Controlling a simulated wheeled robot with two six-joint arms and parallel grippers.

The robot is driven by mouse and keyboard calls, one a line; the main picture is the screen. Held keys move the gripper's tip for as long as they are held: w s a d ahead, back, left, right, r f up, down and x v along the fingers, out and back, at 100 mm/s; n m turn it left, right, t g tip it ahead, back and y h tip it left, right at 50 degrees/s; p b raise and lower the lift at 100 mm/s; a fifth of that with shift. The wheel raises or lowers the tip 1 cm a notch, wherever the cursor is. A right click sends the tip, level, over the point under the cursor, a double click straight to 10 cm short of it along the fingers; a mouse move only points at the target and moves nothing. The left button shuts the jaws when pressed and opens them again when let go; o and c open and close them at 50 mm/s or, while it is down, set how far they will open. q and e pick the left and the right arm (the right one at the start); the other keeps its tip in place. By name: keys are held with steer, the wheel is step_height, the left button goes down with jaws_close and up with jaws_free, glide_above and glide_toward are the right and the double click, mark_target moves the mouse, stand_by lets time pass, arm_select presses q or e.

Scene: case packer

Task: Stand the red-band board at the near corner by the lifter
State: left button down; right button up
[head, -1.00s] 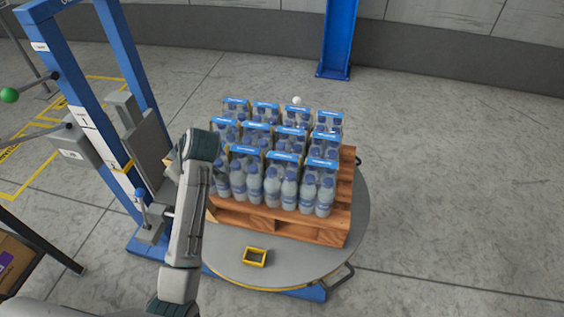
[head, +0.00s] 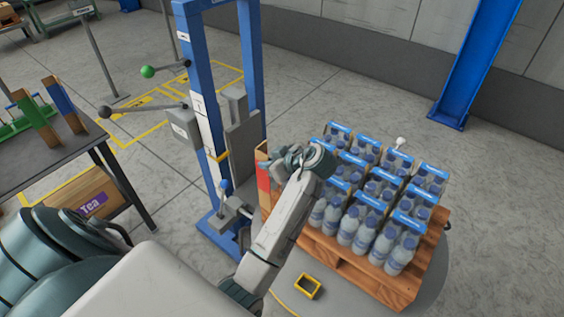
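The red-band board (head: 263,178) stands upright at the left edge of the wooden pallet (head: 352,268), on the side by the blue lifter (head: 200,85). My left arm hides part of it. My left gripper (head: 318,160) is just right of the board, over the left part of the bottle packs (head: 365,205). Its fingers are not clear, so I cannot tell if it is open or touches the board. My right gripper is not in view.
The pallet sits on a round grey turntable (head: 325,300) bearing a yellow square frame (head: 308,286). Green-band (head: 38,122) and blue-band (head: 63,105) boards stand on a dark table (head: 60,155) at left. A blue post (head: 475,65) stands behind.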

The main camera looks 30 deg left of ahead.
arm_select(q)
steer(key=w+f, duration=0.1)
steer(key=w+d+f+p, duration=0.1)
steer(key=w+f+p, duration=0.1)
steer(key=w+f, duration=0.1)
steer(key=shift+d, duration=0.3)
steer(key=c, duration=1.6)
jaws_free()
steer(key=shift+r, duration=0.1)
steer(key=shift+w+r+p, duration=0.1)
steer(key=shift+p, duration=0.2)
